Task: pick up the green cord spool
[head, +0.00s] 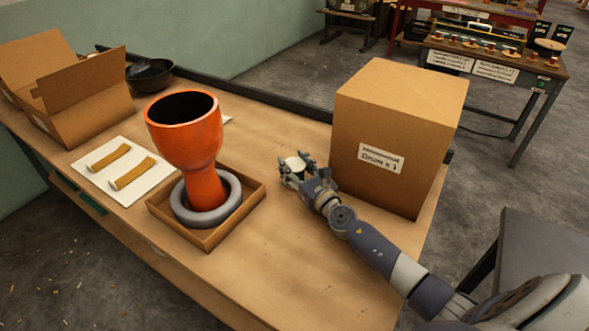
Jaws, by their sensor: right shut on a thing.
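My right gripper (294,173) is over the bench between the orange drum and the large cardboard box. It is shut on the green cord spool (296,163), a small piece with a pale round top. The fingers hide most of its side, so little of the green cord shows. I cannot tell whether the spool touches the bench top or is just above it. My left gripper is not in view.
An orange goblet drum (184,130) stands in a grey ring (236,200) inside a shallow wooden tray (222,234). A closed cardboard box (390,125) is close behind my right wrist. A white sheet (135,190), an open box (88,100) and a black bowl (150,75) are left.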

